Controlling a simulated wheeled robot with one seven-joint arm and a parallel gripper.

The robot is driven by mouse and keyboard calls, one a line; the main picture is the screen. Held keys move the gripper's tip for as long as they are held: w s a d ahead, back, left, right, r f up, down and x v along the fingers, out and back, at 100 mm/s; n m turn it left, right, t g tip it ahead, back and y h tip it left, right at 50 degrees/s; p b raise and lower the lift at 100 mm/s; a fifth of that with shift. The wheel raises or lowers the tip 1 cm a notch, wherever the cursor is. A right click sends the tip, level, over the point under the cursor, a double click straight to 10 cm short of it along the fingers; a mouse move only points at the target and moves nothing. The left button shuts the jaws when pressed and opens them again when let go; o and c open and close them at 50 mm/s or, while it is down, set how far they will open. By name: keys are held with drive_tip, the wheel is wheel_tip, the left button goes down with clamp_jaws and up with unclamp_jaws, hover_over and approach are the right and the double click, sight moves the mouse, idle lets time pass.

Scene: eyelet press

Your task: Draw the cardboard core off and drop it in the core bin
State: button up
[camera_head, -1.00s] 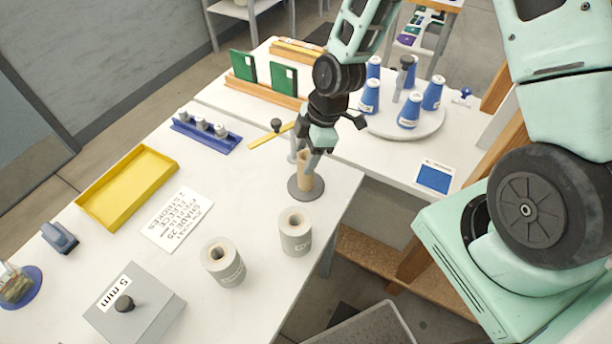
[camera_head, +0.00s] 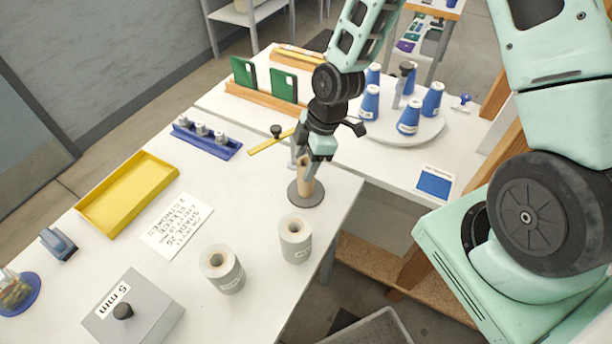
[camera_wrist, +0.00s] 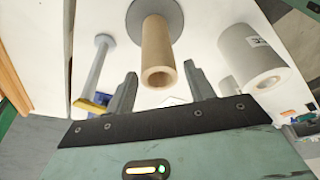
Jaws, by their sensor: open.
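The tan cardboard core (camera_head: 306,184) stands upright on a round grey base (camera_head: 293,194) near the table's right edge. My gripper (camera_head: 309,160) is at the core's upper end. In the wrist view the core (camera_wrist: 158,45) points toward the camera with its hollow end showing. The open fingers of my gripper (camera_wrist: 161,80) lie on either side of that end, with gaps visible and no grip on it. A grey open-topped container (camera_head: 375,330), possibly the core bin, is partly in view at the bottom, below table height; its inside is mostly cut off.
Two grey rolls (camera_head: 295,238) (camera_head: 222,268) stand near the core. A thin post (camera_wrist: 98,70) with a yellow strip (camera_head: 270,141) is close to my gripper's left. A turntable (camera_head: 425,132) with blue cones stands behind.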

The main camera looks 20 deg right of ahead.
drive_tip(key=c, duration=0.9)
drive_tip(key=shift+r+p, duration=0.6)
drive_tip(key=shift+r, duration=0.1)
drive_tip(key=shift+r+p, duration=5.45)
drive_tip(key=shift+r, duration=0.95)
